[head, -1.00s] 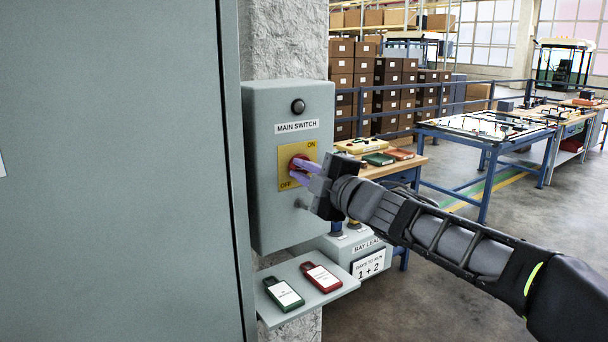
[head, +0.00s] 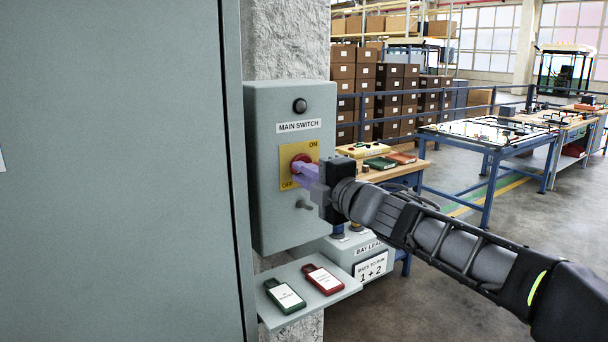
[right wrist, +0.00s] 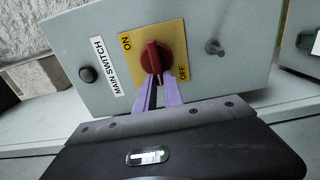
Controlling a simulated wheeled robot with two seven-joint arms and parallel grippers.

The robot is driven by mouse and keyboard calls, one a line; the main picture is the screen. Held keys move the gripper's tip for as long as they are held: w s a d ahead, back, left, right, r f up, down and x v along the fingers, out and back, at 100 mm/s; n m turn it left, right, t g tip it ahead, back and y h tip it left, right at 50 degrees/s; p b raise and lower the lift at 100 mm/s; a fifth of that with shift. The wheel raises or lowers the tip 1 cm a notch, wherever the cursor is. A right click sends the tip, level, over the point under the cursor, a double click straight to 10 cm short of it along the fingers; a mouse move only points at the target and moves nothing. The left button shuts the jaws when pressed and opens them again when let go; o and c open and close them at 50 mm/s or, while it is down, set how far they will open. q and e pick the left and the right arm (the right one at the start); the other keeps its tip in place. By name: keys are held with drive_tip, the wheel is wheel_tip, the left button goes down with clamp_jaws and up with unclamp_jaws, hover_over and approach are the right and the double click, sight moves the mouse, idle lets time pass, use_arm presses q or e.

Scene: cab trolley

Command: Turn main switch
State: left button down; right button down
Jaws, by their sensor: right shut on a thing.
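The grey main switch box (head: 263,200) is mounted at the pillar, with a "MAIN SWITCH" label and a yellow plate (head: 285,151) marked ON at upper right and OFF at lower left. A red rotary knob (head: 301,159) sits on the plate; in the right wrist view the knob (right wrist: 151,58) has its grip reaching down between my fingers. My right gripper (head: 299,171) has purple fingers, seen also in the right wrist view (right wrist: 160,80), and is shut on the knob. The fingers partly hide the knob in the head view. My left gripper is not in view.
A small peg (head: 304,205) sticks out below the plate. A large grey cabinet (head: 110,170) fills the left. Workbenches stand behind my right arm.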

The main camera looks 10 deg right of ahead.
drive_tip(key=c, duration=1.5)
unclamp_jaws()
drive_tip(key=shift+o, duration=0.2)
drive_tip(key=shift+s, duration=0.1)
drive_tip(key=v, duration=0.7)
drive_tip(key=shift+s, duration=0.3)
drive_tip(key=shift+d, duration=0.1)
